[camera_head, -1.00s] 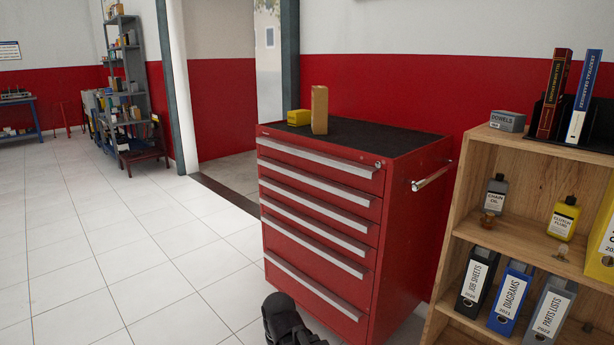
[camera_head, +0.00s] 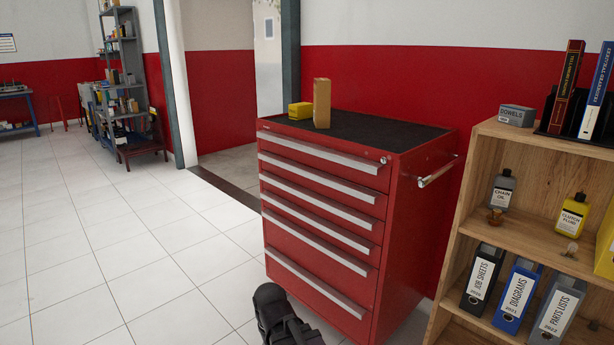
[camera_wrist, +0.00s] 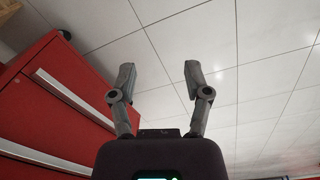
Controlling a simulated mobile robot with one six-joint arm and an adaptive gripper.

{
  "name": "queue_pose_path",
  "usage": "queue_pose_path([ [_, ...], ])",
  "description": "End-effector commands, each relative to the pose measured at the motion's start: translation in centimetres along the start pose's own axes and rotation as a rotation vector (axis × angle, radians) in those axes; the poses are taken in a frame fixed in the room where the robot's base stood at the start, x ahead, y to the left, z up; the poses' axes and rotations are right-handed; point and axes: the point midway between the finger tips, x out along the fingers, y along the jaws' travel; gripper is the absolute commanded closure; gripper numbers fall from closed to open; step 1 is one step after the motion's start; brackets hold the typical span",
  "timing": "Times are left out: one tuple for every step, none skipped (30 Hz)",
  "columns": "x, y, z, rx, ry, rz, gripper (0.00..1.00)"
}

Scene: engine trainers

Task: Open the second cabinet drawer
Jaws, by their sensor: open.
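The red tool cabinet (camera_head: 395,235) stands in the middle of the head view, with several drawers that have long silver handle strips. All of its drawers look shut. The second drawer from the top (camera_head: 350,197) has its strip handle (camera_head: 318,188) across its upper edge. In the wrist view the cabinet (camera_wrist: 70,65) is at the left, with two strips visible; I cannot tell which drawers they belong to. My gripper (camera_wrist: 160,78) is open and empty, its fingers pointing over floor tiles beside the cabinet. In the head view a dark part of my arm shows low in front of the cabinet.
A yellow box (camera_head: 300,110) and a tall brown box (camera_head: 322,103) stand on the cabinet's black top. A wooden shelf (camera_head: 490,145) with bottles and binders is close on the right. The tiled floor (camera_head: 120,240) left of the cabinet is clear.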

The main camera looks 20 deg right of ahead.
Motion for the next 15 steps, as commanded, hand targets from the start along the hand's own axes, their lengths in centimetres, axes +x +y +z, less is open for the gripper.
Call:
queue_pose_path([
  [-0.3,0.4,-0.6,0.001,0.009,0.018,0.37],
  [-0.4,0.7,-0.9,0.001,0.015,0.031,0.37],
  [-0.6,1.0,-1.5,-0.004,0.027,0.055,0.37],
  [-0.8,1.4,-2.0,-0.005,0.038,0.074,0.37],
  [-1.0,1.9,-2.5,-0.006,0.049,0.097,0.37],
  [-1.4,2.6,-3.3,-0.007,0.066,0.131,0.37],
  [-1.7,3.2,-4.0,-0.008,0.08,0.16,0.37],
  [-2.0,3.8,-4.7,-0.01,0.096,0.191,0.37],
  [-2.5,4.7,-5.7,-0.013,0.117,0.235,0.37],
  [-3.0,5.5,-6.5,-0.017,0.136,0.27,0.37],
  [-3.5,6.2,-7.3,-0.021,0.153,0.308,0.37],
  [-4.2,7.2,-8.5,-0.028,0.178,0.359,0.37],
  [-4.8,7.9,-9.4,-0.035,0.198,0.399,0.37],
  [-5.5,8.7,-10.3,-0.043,0.217,0.44,0.37],
  [-6.4,9.7,-11.5,-0.054,0.242,0.493,0.37],
])
